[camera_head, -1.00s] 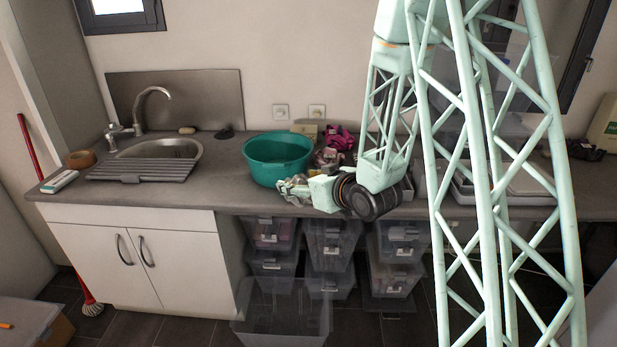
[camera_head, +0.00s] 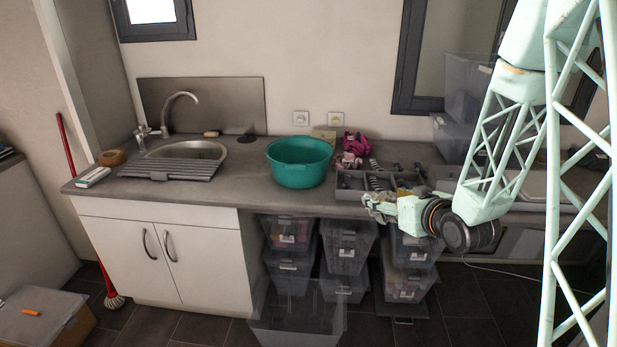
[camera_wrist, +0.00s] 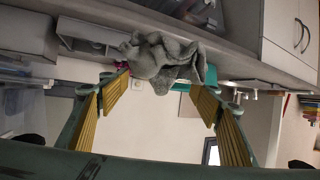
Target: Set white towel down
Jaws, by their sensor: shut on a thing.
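A crumpled towel (camera_wrist: 165,62) shows pale grey rather than pure white in the wrist view. It is bunched between the tips of my two yellow-padded fingers. My gripper (camera_wrist: 158,82) is shut on it, with the fingers still spread apart around the bundle. In the head view my gripper (camera_head: 374,205) points left at the counter's front edge, before the grey organiser tray. A small pale patch of the towel (camera_head: 380,212) shows at its tip. I cannot tell whether the towel touches the counter.
The dark counter (camera_head: 240,190) is bare between the sink (camera_head: 190,150) and a green basin (camera_head: 300,163). A grey divided tray (camera_head: 350,182) with small items stands right of the basin, pink cloths (camera_head: 355,143) behind it. Clear boxes (camera_head: 345,245) stack below the counter.

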